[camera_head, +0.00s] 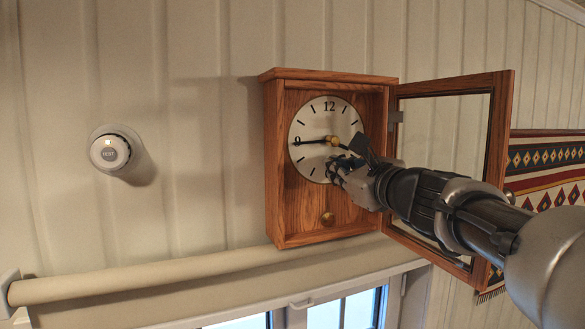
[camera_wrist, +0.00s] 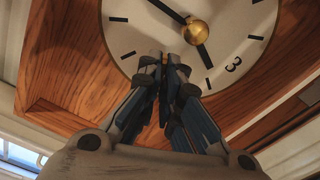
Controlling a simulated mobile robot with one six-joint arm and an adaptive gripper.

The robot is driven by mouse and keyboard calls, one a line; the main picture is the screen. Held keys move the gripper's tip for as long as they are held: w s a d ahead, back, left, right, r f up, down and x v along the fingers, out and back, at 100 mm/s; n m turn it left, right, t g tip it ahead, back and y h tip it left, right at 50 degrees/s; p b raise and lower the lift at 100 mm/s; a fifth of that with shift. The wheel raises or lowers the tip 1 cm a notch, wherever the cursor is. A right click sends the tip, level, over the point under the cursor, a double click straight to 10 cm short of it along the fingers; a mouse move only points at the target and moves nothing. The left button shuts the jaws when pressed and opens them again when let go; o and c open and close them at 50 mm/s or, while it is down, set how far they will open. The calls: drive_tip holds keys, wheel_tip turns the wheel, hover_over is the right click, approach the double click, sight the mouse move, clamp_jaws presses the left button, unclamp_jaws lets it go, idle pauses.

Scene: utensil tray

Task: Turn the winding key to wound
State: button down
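The wooden wall clock (camera_head: 281,170) has a white dial (camera_head: 307,118) with black hands and a brass hub (camera_head: 333,140). The hub also shows in the wrist view (camera_wrist: 195,32). My gripper (camera_head: 338,168) reaches in from the right to the lower part of the dial. In the wrist view my gripper (camera_wrist: 165,66) has its fingertips close together below the hub, on either side of a thin brass-coloured piece, which looks like the winding key (camera_wrist: 164,59). The fingers hide most of it, and I cannot read its angle. No wound mark is legible.
The clock's glazed door (camera_head: 505,130) stands open to the right, beside my arm. A brass knob (camera_head: 327,218) sits low in the case. A round white wall device (camera_head: 109,152) is at left. A window with a rolled blind (camera_head: 150,283) lies below.

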drive_tip(key=shift+m, duration=0.5)
drive_tip(key=c, duration=1.8)
unclamp_jaws()
drive_tip(key=v, duration=0.7)
drive_tip(key=shift+s, duration=0.2)
